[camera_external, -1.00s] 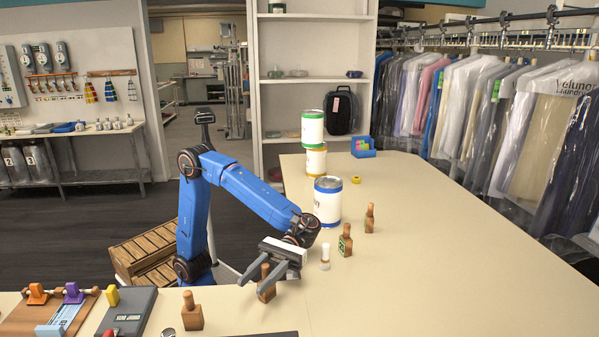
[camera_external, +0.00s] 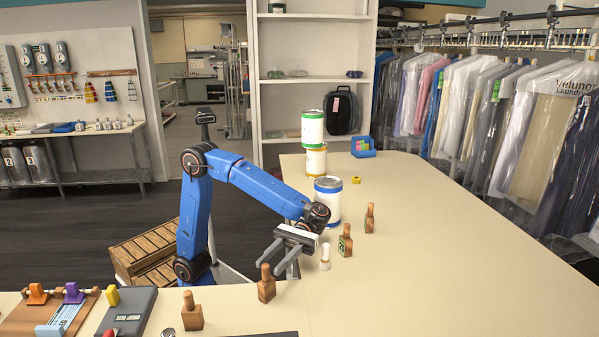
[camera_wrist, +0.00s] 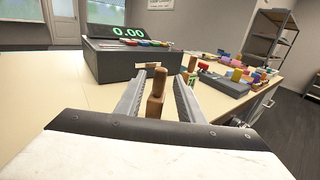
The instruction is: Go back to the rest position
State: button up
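My gripper (camera_external: 278,259) is above the table (camera_external: 420,250), open, with its two fingers apart. In the external view a wooden stamp (camera_external: 266,287) stands upright on the table just below and in front of the fingertips. In the wrist view a wooden stamp (camera_wrist: 155,100) shows in the gap between the fingers (camera_wrist: 157,88). Nothing appears held; the gap between the fingers and that stamp is visible on both sides.
A white-topped stamp (camera_external: 325,257), two wooden stamps (camera_external: 346,241) (camera_external: 369,218) and a blue-banded can (camera_external: 328,201) stand right of my gripper. Another wooden stamp (camera_external: 192,312) stands left. A grey register (camera_wrist: 135,62) shows in the wrist view. The table's right side is clear.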

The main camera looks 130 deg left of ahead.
dwell(0.4)
jog(key=s+f+m+y, duration=0.4)
jog(key=s+f+y, duration=0.1)
jog(key=s, duration=0.7)
jog(key=s+f+m+y, duration=0.5)
jog(key=s+f, duration=0.1)
jog(key=s, duration=0.5)
jog(key=s+a+f+m+t+y, duration=0.1)
jog(key=s+a+f+m+y, duration=0.2)
jog(key=s+a+f+m, duration=0.2)
jog(key=s+a+f+m+y, duration=0.4)
jog(key=s+f, duration=0.5)
jog(key=s, duration=0.5)
jog(key=shift+s+a+m+t+y, duration=0.15)
jog(key=shift+a+m+t+y, duration=0.2)
jog(key=shift+a+m, duration=0.45)
jog(key=shift+o, duration=0.5)
jog(key=shift+s+a+f, duration=0.2)
jog(key=shift+a+f, duration=0.05)
jog(key=shift+a, duration=0.05)
